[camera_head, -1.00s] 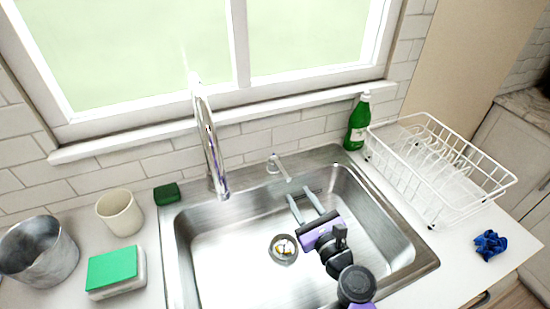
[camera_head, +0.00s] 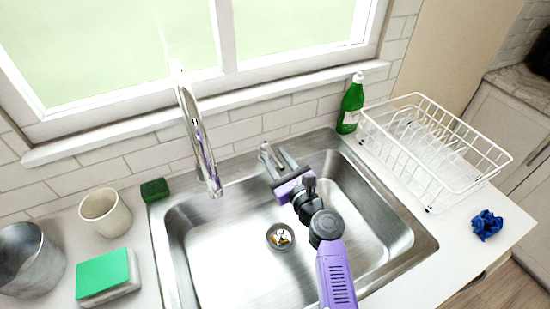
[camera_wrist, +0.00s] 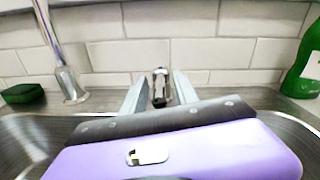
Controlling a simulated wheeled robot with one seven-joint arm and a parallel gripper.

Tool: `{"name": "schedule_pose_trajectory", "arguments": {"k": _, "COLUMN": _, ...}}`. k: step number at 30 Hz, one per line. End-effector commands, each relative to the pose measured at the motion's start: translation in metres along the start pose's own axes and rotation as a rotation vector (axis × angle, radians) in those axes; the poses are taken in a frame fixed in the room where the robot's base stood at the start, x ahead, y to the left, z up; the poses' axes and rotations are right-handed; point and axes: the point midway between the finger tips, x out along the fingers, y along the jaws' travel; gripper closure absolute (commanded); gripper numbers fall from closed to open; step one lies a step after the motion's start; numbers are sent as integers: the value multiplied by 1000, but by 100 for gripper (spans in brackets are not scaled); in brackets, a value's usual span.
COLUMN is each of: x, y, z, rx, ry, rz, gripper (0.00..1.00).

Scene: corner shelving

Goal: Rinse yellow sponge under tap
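The tap's tall curved spout (camera_head: 198,135) hangs over the back left of the steel sink (camera_head: 225,250); no water shows from it. The tap lever (camera_head: 266,156) stands on the sink's back rim. My gripper (camera_head: 276,160) is open at the lever. In the wrist view the lever (camera_wrist: 160,86) shows between its two apart fingers; contact cannot be told. A sponge with a green top and whitish lower part (camera_head: 108,276) lies left of the sink.
A dark green scrubber (camera_head: 155,190), beige cup (camera_head: 105,213) and metal pot (camera_head: 28,262) stand left. A green bottle (camera_head: 351,104), white dish rack (camera_head: 435,145) and blue crumpled cloth (camera_head: 487,224) are right. The window wall closes the back.

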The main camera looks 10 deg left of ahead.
Motion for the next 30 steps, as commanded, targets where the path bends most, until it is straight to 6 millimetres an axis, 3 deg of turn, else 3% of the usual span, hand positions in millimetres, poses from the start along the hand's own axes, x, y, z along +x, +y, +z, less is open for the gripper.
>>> {"name": "schedule_pose_trajectory", "arguments": {"k": 11, "x": 5, "y": 0, "z": 0, "rx": 0, "ry": 0, "rz": 0, "gripper": 65}}
{"name": "schedule_pose_trajectory", "arguments": {"k": 16, "x": 5, "y": 0, "z": 0, "rx": 0, "ry": 1, "rz": 0, "gripper": 98}}
{"name": "schedule_pose_trajectory", "arguments": {"k": 17, "x": 5, "y": 0, "z": 0, "rx": 0, "ry": 1, "rz": 0, "gripper": 100}}
{"name": "schedule_pose_trajectory", "arguments": {"k": 30, "x": 5, "y": 0, "z": 0, "rx": 0, "ry": 1, "rz": 0, "gripper": 100}}
